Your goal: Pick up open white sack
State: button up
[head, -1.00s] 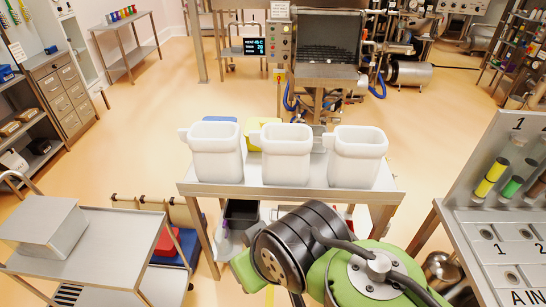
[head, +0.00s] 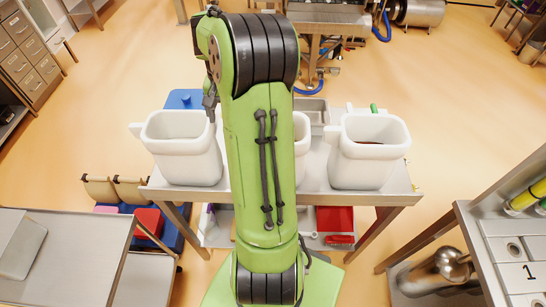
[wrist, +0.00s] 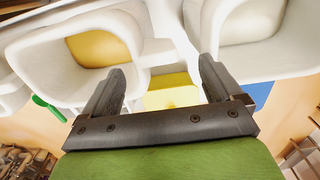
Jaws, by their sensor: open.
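I cannot make out a sack in the current views. Three white, open-topped tubs with handles stand on a metal table: a left tub (head: 182,155), a middle tub (head: 302,150) mostly hidden by my arm, and a right tub (head: 367,160). In the wrist view, one tub (wrist: 130,25) holds yellow material and another (wrist: 285,60) has a pale inside. My gripper (head: 210,103) hangs near the left tub's rim, mostly hidden in the head view. The wrist view shows its two dark fingers (wrist: 158,85) apart with nothing between them.
The metal table (head: 400,185) carries a blue item (head: 185,98) and a metal tray (head: 312,108) behind the tubs. A yellow item (wrist: 172,92) shows beyond my fingers. A metal cart (head: 75,250) stands left and a rack (head: 510,255) right.

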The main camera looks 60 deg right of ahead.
jog(key=f, duration=0.8)
jog(key=shift+s+f, duration=0.3)
jog(key=shift+f, duration=0.05)
jog(key=shift+a, duration=0.1)
jog(key=shift+r, duration=0.1)
jog(key=c, duration=1.2)
